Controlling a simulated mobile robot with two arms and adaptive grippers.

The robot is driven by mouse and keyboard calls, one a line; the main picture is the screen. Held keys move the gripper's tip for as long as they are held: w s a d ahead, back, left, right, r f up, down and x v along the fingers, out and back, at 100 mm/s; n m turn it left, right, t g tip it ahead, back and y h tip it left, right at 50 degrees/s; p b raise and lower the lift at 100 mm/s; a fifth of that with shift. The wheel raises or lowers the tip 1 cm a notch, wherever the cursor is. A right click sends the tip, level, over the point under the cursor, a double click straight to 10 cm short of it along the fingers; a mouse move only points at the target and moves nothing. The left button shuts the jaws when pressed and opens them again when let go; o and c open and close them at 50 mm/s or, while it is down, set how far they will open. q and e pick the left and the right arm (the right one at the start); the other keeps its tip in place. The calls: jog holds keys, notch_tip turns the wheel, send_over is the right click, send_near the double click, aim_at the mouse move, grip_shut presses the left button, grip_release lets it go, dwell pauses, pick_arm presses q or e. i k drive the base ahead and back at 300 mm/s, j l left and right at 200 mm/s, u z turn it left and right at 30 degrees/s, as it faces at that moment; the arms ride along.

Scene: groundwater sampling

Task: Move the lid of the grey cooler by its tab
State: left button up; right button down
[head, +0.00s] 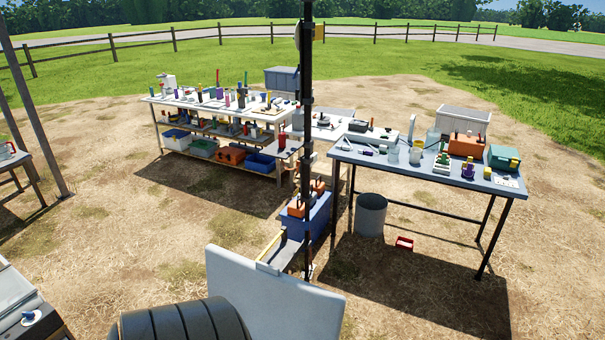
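A blue-grey box with a lid (282,79) stands beyond the back of the long white table; it may be the grey cooler. A pale grey box (463,121) with a darker top stands behind the blue-topped table. A large light grey panel (275,300) stands tilted in the near foreground, with a small tab-like piece at its top edge. I cannot tell whether this panel is a cooler lid, and its lower part is cut off. Neither of my grippers is in view.
The blue-topped table (350,153) at right holds bottles and boxes. The white table (175,100) holds many items, with bins below. A dark post (307,120) rises mid-view. A dark ribbed cylinder (180,322) is nearest.

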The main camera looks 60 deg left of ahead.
aim_at(274, 304)
jog(key=i+u, duration=0.2)
jog(key=u, duration=0.25)
jog(key=i+u, duration=0.2)
jog(key=u, duration=0.25)
jog(key=i+l+u, duration=0.15)
jog(key=u, duration=0.25)
jog(key=i+l+u, duration=0.2)
jog(key=u, duration=0.25)
